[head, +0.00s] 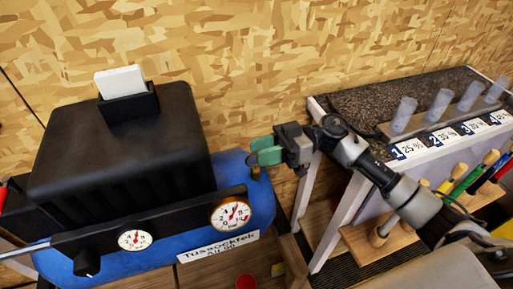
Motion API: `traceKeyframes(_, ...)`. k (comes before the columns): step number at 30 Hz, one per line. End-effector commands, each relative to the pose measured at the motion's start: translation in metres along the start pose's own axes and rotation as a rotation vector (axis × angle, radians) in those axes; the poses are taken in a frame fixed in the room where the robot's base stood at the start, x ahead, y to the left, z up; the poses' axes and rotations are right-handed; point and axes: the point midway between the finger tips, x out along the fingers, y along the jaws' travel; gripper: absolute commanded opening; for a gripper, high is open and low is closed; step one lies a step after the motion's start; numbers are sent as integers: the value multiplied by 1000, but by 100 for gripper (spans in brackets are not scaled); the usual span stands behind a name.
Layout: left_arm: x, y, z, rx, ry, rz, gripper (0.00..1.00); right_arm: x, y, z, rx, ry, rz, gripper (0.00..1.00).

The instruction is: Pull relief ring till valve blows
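A blue air compressor tank (262,205) with a black cover (120,150) stands at the left. A small brass-coloured fitting (256,173), which looks like the relief valve, sits on the tank's upper right end. My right gripper (258,152), with green fingertips, is just above this fitting. The fingertips look close together, but I cannot tell whether they are shut or hold anything. The relief ring cannot be made out; it is tiny or hidden by the fingers. My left gripper is not in view.
Two dials, a left gauge (135,240) and a right gauge (231,214), and a black knob (87,263) are on the tank's front panel. A granite-topped bench (375,97) with clear tubes stands at the right. A red cap (244,282) lies low in the middle.

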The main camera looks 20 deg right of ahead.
Motion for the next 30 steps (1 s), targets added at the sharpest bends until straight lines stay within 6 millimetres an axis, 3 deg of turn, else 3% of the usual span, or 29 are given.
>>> traceKeyframes(5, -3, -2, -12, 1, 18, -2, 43, 14, 0, -1, 0, 1, 0, 32)
traceKeyframes(14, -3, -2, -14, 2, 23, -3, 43, 16, 0, 0, 0, 0, 0, 32)
traceKeyframes(20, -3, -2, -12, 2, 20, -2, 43, 16, 0, 0, 0, 0, 0, 1)
traceKeyframes(30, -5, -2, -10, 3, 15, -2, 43, 16, -1, -2, 2, 0, -1, 0)
